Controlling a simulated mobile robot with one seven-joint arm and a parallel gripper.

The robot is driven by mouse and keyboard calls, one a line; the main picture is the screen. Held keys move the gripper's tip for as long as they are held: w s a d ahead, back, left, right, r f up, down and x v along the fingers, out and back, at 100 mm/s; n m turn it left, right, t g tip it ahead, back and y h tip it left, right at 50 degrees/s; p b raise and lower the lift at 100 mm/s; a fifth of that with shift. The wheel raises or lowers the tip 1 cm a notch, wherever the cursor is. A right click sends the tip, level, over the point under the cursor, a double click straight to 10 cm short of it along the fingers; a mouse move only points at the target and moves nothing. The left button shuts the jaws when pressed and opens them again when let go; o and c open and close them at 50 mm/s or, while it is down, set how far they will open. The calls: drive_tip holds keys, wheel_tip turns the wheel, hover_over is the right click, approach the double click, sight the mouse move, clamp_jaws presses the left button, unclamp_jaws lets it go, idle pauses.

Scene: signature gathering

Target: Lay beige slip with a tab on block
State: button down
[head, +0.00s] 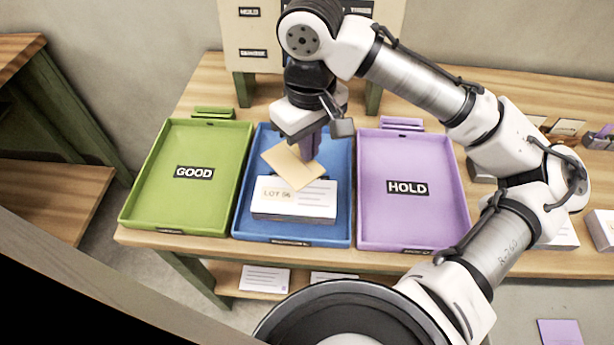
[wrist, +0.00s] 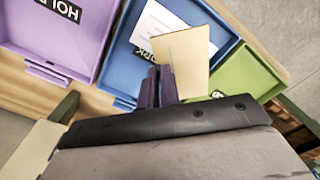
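My gripper (head: 309,150) is over the blue tray (head: 335,232) with its fingers close together, pinching the edge of a beige slip (head: 290,166). The slip is tilted and overlaps the back left part of a white block (head: 300,210) in the head view. The block lies in the blue tray and shows "LOT 56" and printed lines. I cannot tell whether the slip touches it. In the wrist view the slip (wrist: 189,62) sticks out from the dark purple fingers (wrist: 160,78), partly covering the block (wrist: 158,25). The slip's tab is not clearly visible, perhaps hidden by the fingers.
A green tray (head: 160,205) marked GOOD is at left and a purple tray (head: 410,228) marked HOLD at right, both empty. A beige board (head: 262,35) stands behind. Papers (head: 265,279) lie on a lower shelf. My arm crosses the table's right side.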

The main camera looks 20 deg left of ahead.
wheel_tip(320, 180, down, 10)
drive_tip(key=shift+r, duration=0.1)
idle(0.4)
drive_tip(key=c, duration=2.1)
unclamp_jaws()
drive_tip(key=shift+f, duration=0.2)
drive_tip(key=o, duration=0.5)
wheel_tip(320, 180, up, 12)
drive_tip(key=shift+r, duration=0.2)
